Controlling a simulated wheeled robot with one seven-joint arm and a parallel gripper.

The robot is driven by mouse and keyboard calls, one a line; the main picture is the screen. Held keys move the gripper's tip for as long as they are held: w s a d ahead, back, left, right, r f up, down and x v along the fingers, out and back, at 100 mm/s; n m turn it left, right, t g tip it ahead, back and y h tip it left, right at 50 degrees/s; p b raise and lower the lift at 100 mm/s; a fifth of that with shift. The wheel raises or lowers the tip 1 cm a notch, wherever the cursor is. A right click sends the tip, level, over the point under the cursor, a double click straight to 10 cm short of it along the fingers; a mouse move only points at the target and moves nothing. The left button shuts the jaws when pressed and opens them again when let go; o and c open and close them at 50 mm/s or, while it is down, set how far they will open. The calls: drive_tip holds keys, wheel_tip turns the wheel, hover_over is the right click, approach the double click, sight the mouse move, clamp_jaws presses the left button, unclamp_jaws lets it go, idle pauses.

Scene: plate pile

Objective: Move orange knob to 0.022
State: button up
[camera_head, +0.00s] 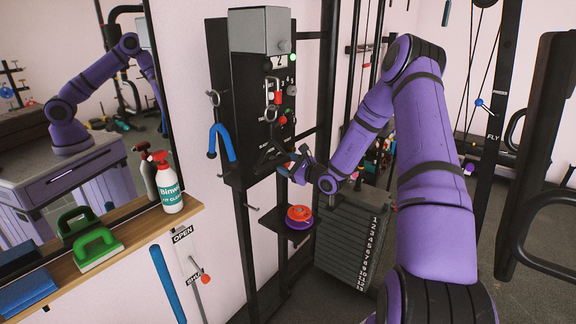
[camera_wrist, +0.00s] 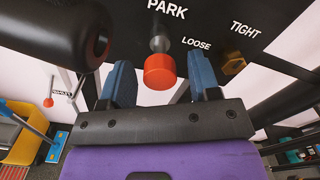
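An orange-red knob (camera_wrist: 160,72) on a short metal stem stands out from a dark panel (camera_wrist: 200,22) in the wrist view. The panel carries the words PARK, LOOSE and TIGHT. My gripper (camera_wrist: 161,66) is open, with its blue fingers on either side of the knob and a visible gap to each. The knob appears free of both fingers. In the head view my gripper (camera_head: 292,163) is at the lower part of the tall black wall unit (camera_head: 238,110), and a small orange spot (camera_head: 287,165) shows there, partly hidden by my gripper.
A thick black cylinder (camera_wrist: 65,35) is close at upper left in the wrist view. A brass hexagonal nut (camera_wrist: 232,63) is right of the knob. Below my gripper, a black shelf (camera_head: 268,222) holds orange and purple discs (camera_head: 299,214). A numbered weight stack (camera_head: 345,250) stands right of it.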

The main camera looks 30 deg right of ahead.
clamp_jaws()
drive_tip(key=shift+x, duration=1.3)
drive_tip(key=shift+o, duration=0.5)
unclamp_jaws()
drive_tip(key=shift+s, duration=0.1)
drive_tip(key=v, duration=1)
drive_tip(key=shift+s, duration=0.25)
drive_tip(key=shift+d, duration=0.15)
